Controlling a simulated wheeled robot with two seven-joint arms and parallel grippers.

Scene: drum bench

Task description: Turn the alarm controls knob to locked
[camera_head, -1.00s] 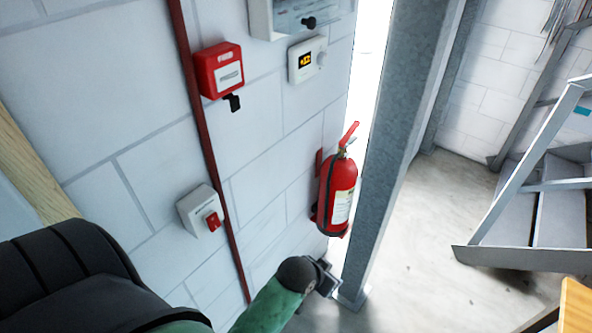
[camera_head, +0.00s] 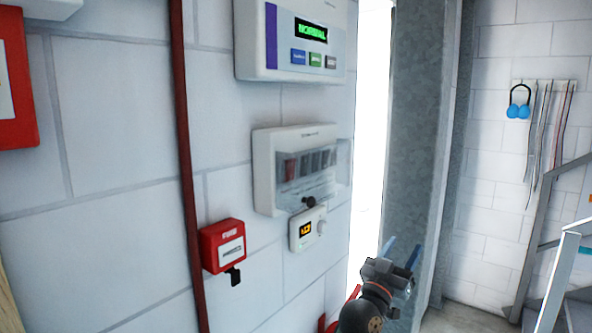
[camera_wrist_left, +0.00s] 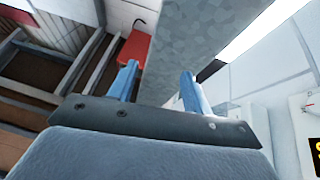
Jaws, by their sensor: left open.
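A white alarm panel (camera_head: 283,55) with a green display reading NORMAL hangs high on the wall, above several coloured buttons. Below it is a white box with a clear cover (camera_head: 310,172). A black knob (camera_head: 309,202) shows at that box's lower edge; its label and setting are too small to read. I cannot tell whether this is the alarm controls knob. My left gripper (camera_head: 401,251) is open, right of and below the knob, in front of the grey steel post. Its blue fingers (camera_wrist_left: 159,82) have nothing between them in the left wrist view. My right gripper is not in view.
The grey post (camera_head: 412,130) stands close to my left gripper. Stairs are at the far right.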

